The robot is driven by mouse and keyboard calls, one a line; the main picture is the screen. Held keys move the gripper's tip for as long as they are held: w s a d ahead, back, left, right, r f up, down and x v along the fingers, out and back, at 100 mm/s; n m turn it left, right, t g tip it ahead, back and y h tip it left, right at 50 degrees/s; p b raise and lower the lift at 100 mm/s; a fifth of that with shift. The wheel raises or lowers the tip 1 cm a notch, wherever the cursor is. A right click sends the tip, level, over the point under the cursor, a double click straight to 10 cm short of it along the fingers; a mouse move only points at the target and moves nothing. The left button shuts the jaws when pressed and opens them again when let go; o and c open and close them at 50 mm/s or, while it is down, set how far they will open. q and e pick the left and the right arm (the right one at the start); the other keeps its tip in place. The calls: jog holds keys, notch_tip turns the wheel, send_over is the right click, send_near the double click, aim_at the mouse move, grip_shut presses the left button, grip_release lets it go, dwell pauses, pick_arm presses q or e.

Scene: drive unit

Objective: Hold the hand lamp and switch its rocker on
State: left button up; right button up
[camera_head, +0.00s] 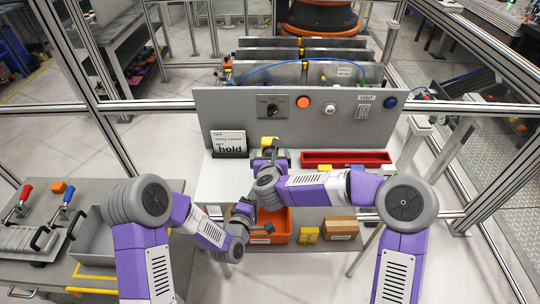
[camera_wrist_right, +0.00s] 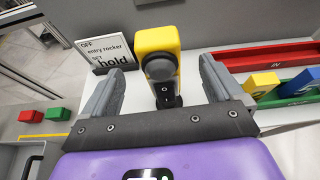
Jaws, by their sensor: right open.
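The hand lamp (camera_wrist_right: 156,42) has a yellow head and a black round part on a dark handle. It stands upright on the white shelf; in the head view it shows as a small yellow shape (camera_head: 269,140). A small white mark is on the handle, but I cannot make out the rocker's position. My right gripper (camera_wrist_right: 160,80) is open, its fingers left and right of the handle with gaps on both sides; it also shows in the head view (camera_head: 269,155). My left gripper (camera_head: 244,214) is low, in front of the orange bin; its jaws are unclear.
A card reading "hold" (camera_head: 229,142) stands left of the lamp. A red tray (camera_head: 347,158) lies to the right, with yellow and blue blocks before it. A grey panel (camera_head: 240,105) with knobs rises behind. An orange bin (camera_head: 282,226) is below.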

aim_at(266, 143)
jog(key=shift+w+a+f+m, duration=0.1)
jog(key=shift+w+m, duration=0.2)
jog(key=shift+w, duration=0.25)
jog(key=x, duration=0.6)
jog(key=shift+w, duration=0.15)
jog(key=shift+f, duration=0.15)
jog(key=shift+c, duration=0.2)
jog(key=c, duration=1.4)
pick_arm(q)
jog(key=shift+d, duration=0.25)
jog(key=c, duration=0.5)
jog(key=s+d+n+y, duration=0.2)
jog(key=shift+d+r+t, duration=0.3)
jog(key=shift+r, duration=0.05)
grip_shut()
jog(key=shift+s+d+r+n+y, duration=0.1)
jog(key=shift+s+d+n+y, duration=0.15)
jog(key=shift+s+y, duration=0.4)
jog(key=shift+s+d+f+n+y, duration=0.1)
jog(key=shift+s+n+y, duration=0.1)
jog(key=shift+s+y, duration=0.4)
jog(key=shift+s+d+r+n+y, duration=0.1)
jog(key=shift+s+d+n+y, duration=0.15)
jog(key=shift+s+y, duration=0.35)
